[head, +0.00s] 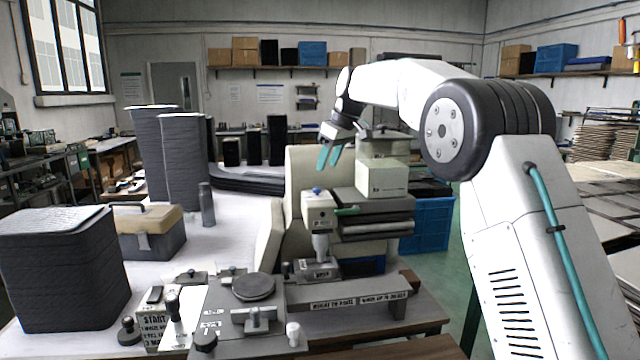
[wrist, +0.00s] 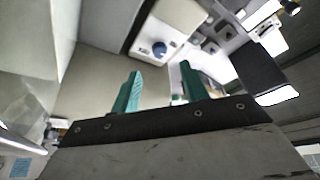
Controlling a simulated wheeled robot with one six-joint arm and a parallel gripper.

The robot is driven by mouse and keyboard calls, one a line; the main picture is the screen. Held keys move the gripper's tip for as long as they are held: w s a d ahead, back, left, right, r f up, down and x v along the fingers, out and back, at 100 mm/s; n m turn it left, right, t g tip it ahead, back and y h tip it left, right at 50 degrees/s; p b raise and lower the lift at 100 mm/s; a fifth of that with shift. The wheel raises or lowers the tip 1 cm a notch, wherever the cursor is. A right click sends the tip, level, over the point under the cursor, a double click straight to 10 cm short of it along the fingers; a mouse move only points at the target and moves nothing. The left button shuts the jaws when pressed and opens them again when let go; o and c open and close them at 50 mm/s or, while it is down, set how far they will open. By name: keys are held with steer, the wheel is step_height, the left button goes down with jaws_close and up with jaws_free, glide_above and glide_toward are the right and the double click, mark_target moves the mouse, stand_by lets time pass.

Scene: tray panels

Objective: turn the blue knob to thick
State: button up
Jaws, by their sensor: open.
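The blue knob (wrist: 159,48) is on the light face of a machine, just beyond my fingertips in the wrist view. In the head view the blue knob (head: 317,190) is small, on the front of the cream machine (head: 382,178). My gripper (head: 328,157) is above the knob in the head view, with its teal fingers pointing down. In the wrist view my gripper (wrist: 160,70) is open, its two fingers apart with nothing between them. The knob appears clear of both fingers. Its pointer and any thick marking are too small to read.
Below the machine is a bench with a round dark disc (head: 254,287), a labelled rail (head: 345,300) and several small knobs and levers. Dark stacks (head: 63,268) and a toolbox (head: 148,232) stand on the left. A blue crate (head: 428,226) is behind, right of the machine.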

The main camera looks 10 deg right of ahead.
mark_target(318, 188)
steer(key=x, duration=0.8)
steer(key=shift+w+r, duration=0.1)
jaws_close()
